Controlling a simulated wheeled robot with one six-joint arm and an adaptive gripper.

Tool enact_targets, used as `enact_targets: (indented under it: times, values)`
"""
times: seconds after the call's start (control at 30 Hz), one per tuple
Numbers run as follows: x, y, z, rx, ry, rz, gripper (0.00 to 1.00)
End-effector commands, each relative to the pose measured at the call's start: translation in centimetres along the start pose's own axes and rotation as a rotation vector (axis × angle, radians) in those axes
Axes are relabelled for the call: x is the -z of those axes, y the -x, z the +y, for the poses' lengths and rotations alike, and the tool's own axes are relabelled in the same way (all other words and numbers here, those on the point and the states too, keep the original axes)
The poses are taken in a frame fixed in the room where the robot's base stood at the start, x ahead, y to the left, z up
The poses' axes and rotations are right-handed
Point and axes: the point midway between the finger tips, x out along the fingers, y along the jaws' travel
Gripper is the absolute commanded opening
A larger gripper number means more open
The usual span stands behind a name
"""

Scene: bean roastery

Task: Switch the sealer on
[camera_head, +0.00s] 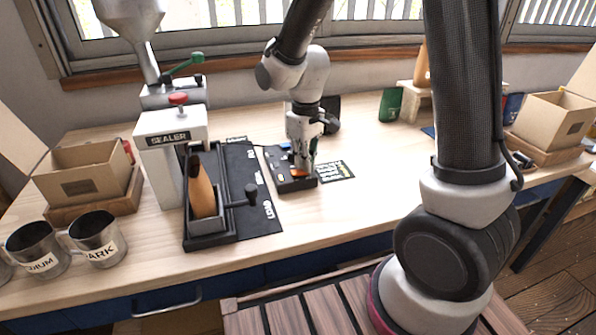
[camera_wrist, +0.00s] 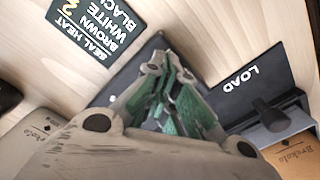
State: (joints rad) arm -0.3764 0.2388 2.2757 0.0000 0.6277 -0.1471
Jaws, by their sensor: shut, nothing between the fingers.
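The white sealer (camera_head: 158,142) stands on the bench at the left, with a "SEALER" label and a red knob (camera_head: 178,98) on top. A small black box (camera_head: 281,168) with an orange part (camera_head: 300,173) lies right of it on the bench. My gripper (camera_head: 302,170) points down over this box, at the orange part. It is shut with nothing in it. In the wrist view the closed fingers (camera_wrist: 163,68) are over a dark surface, and they hide what is under them. I cannot tell whether they touch the box.
A seal heat card (camera_head: 335,171) lies right of the box; it also shows in the wrist view (camera_wrist: 97,25). A black tray (camera_head: 212,237) holds a brown bag (camera_head: 201,192). Steel cups (camera_head: 98,240) and a carton (camera_head: 85,180) are at left.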

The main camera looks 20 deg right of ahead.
Motion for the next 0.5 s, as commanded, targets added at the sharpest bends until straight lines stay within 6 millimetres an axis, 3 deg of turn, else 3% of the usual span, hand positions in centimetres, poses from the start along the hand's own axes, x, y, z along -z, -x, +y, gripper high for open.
enact_targets:
  times: [0.5]
  values:
    - [0.1,4.7,0.0,0.000,0.000,0.003,0.00]
